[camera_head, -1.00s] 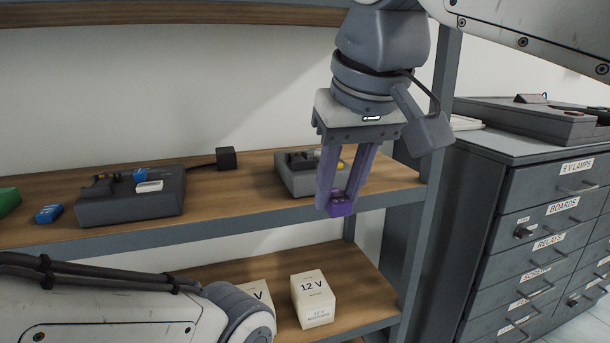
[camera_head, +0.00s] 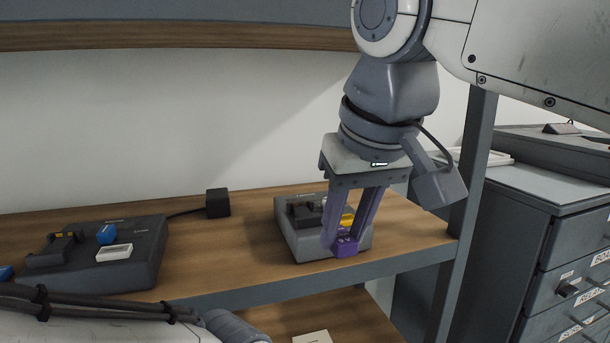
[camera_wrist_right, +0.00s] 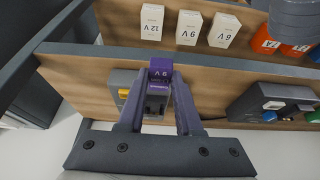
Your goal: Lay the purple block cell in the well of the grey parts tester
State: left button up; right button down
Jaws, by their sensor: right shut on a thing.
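My right gripper (camera_head: 345,240) is shut on the purple block cell (camera_head: 345,246), its fingers pointing down. The cell hangs at the front of the lighter grey tester (camera_head: 295,240), covering its front right part in the head view. Whether it touches the tester I cannot tell. The tester has a dark raised part and a yellow part on top; its well is not clearly visible. In the right wrist view the cell (camera_wrist_right: 160,69), marked 9 V, sits between the fingertips, with the tester (camera_wrist_right: 121,77) behind. My left gripper is out of view.
A darker grey device (camera_head: 140,262) with a blue part and a white label stands left on the same wooden shelf. A black box (camera_head: 217,203) on a cable is between them. A metal post (camera_head: 468,165) and a drawer cabinet (camera_head: 500,240) stand right.

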jog(key=shift+w+a+r+p, duration=0.2)
jog(key=shift+w+p, duration=0.4)
jog(key=shift+p, duration=0.8)
jog(key=shift+w+a+r+p, duration=0.15)
jog(key=shift+w+p, duration=0.4)
jog(key=shift+p, duration=0.8)
send_near(304, 212)
jog(key=f, duration=0.1)
jog(key=s+f, duration=0.1)
jog(key=f, duration=0.2)
jog(key=shift+s+d, duration=0.3)
jog(key=shift+s, duration=0.05)
jog(key=shift+w+a, duration=0.2)
jog(key=shift+w, duration=0.35)
jog(key=w, duration=0.2)
jog(key=w+a+f, duration=0.1)
jog(key=shift+w, duration=0.2)
jog(key=shift+f, duration=0.25)
jog(key=shift+s+f, duration=0.1)
jog(key=shift+f, duration=0.15)
jog(key=c, duration=0.6)
grip_release()
